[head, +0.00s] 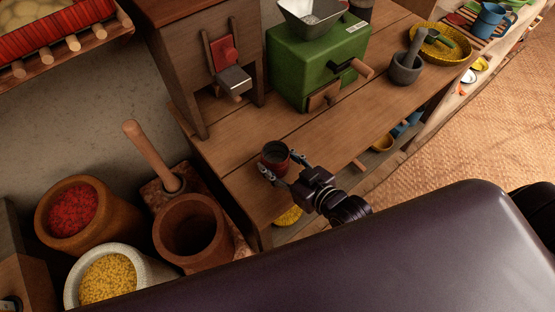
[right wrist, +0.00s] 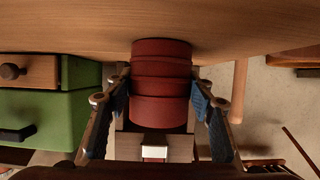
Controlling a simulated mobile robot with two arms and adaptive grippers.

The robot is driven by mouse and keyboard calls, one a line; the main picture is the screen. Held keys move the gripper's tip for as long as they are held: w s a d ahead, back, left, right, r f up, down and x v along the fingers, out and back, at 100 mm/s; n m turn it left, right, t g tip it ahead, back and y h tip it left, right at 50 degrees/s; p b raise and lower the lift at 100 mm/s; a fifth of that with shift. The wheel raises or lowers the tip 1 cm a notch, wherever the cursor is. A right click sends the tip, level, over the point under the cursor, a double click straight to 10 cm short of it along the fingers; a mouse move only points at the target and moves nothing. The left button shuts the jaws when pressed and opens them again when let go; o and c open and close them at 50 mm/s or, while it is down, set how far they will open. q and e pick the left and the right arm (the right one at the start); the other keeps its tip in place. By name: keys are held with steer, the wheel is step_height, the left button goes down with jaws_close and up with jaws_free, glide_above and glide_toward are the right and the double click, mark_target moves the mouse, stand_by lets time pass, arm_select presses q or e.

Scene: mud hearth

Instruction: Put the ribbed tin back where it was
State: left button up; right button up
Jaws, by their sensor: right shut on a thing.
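The ribbed tin (head: 274,157) is a small dark red can with an open top, at the near left end of the wooden table (head: 240,180). My right gripper (head: 277,172) is shut on it, with a finger on each side. In the right wrist view the tin (right wrist: 161,85) shows its red ribs between the two blue-padded fingers (right wrist: 160,100), and its far end meets the wooden surface or lies very close to it; I cannot tell which. My left gripper is not in view.
A green mill (head: 310,65) and a wooden box with a red panel (head: 215,60) stand behind. A stone mortar (head: 406,68) and a yellow basket (head: 440,45) are further right. Containers of red (head: 72,210) and yellow (head: 112,277) grains and an empty wooden mortar (head: 192,235) stand left of the table. The table's middle is clear.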

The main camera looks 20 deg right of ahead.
steer(key=o, duration=1.1)
steer(key=shift+r, duration=0.2)
steer(key=shift+s+d, duration=0.1)
steer(key=shift+s, duration=0.25)
steer(key=v, duration=1.1)
steer(key=shift+d+r+b, duration=0.15)
steer(key=shift+b, duration=0.15)
